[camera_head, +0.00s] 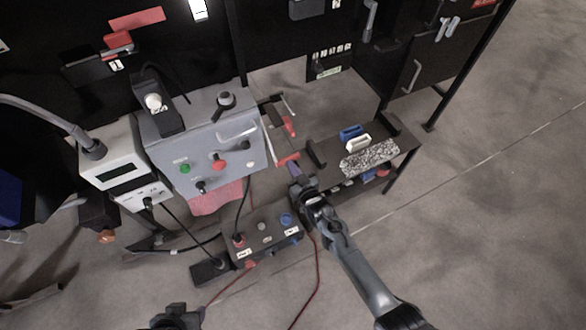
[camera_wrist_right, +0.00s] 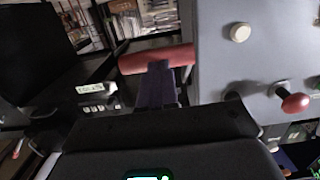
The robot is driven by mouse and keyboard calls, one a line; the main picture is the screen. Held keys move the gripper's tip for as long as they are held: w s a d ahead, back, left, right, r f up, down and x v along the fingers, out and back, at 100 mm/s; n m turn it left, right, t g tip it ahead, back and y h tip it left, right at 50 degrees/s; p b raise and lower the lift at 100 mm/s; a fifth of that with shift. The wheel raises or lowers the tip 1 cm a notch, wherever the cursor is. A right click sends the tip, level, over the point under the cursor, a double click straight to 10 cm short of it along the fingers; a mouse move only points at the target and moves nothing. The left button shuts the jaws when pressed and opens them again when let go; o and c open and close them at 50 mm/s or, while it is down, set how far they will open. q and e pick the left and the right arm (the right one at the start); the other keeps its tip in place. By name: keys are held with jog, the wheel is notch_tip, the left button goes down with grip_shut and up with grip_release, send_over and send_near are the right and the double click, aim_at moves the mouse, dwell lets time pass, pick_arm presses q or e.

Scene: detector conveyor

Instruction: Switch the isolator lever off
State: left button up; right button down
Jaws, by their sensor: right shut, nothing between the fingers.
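The isolator lever's red grip (camera_head: 287,160) juts from the right side of the grey control box (camera_head: 215,140). My right gripper (camera_head: 294,171) is shut and empty, with its fingertips right at the grip. In the right wrist view the red grip (camera_wrist_right: 157,59) lies crosswise just beyond the shut purple fingers (camera_wrist_right: 158,84). The fingers overlap its lower edge; I cannot tell whether they touch it. My left gripper (camera_head: 178,317) shows only partly at the bottom edge of the head view, away from the box, and its fingers cannot be made out.
The box front carries a red knob (camera_head: 218,165), a green button (camera_head: 185,168) and black knobs. A dark shelf (camera_head: 402,147) with blue and white holders stands to the right. A pedestal box (camera_head: 263,240) with cables lies below. Open floor is at the right.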

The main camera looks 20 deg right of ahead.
jog(key=shift+r, duration=0.1)
jog(key=r+p+v, duration=0.2)
jog(key=p+v, duration=0.4)
jog(key=v, duration=0.7)
jog(key=shift+r, duration=0.4)
